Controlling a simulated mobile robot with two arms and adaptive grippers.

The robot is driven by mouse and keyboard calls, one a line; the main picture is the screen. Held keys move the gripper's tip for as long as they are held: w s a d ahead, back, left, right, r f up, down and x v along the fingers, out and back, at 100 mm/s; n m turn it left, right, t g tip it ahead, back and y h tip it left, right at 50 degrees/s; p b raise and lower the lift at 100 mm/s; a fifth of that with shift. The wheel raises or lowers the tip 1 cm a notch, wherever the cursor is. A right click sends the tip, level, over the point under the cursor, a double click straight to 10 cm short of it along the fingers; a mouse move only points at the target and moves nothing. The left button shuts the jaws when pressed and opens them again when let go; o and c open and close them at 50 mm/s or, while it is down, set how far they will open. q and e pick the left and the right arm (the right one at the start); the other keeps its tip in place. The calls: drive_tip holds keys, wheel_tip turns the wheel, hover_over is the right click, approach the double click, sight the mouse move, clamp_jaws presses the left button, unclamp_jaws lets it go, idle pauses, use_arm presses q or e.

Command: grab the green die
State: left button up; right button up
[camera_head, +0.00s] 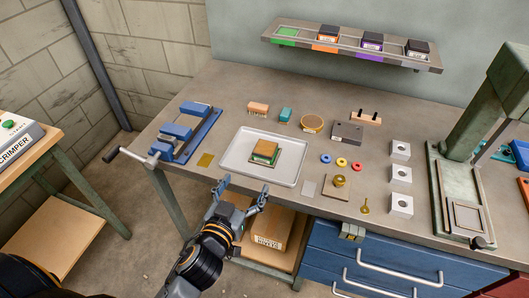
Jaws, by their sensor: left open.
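A block with a green edge and a brown top (264,150), seemingly the green die, sits on a light metal tray (236,168) in the middle of the bench. A thin green plate edge shows beneath it. My left gripper (241,190) is open and empty at the bench's front edge, just in front of the tray. Its fingers are apart and do not appear to touch the tray or the block. My right gripper is not in view.
A wall rack (352,47) has a green slot (286,35) without a block and several blocks in other slots. A blue vise (186,132) stands left of the tray. Metal cubes and coloured rings lie right. The green press (459,195) stands far right.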

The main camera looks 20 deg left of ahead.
use_arm(q)
drive_tip(key=p, duration=0.2)
approach(264, 151)
drive_tip(key=w, duration=0.2)
drive_tip(key=w+f, duration=0.1)
drive_tip(key=w, duration=0.1)
drive_tip(key=shift+w, duration=0.25)
drive_tip(key=shift+w+d, duration=0.1)
drive_tip(key=shift+w, duration=0.45)
drive_tip(key=w, duration=0.2)
drive_tip(key=w+f+p, duration=0.1)
drive_tip(key=w, duration=0.1)
drive_tip(key=shift+w, duration=0.15)
drive_tip(key=shift+r, duration=0.1)
drive_tip(key=shift+c, duration=1.3)
drive_tip(key=c, duration=1.5)
drive_tip(key=shift+r, duration=0.1)
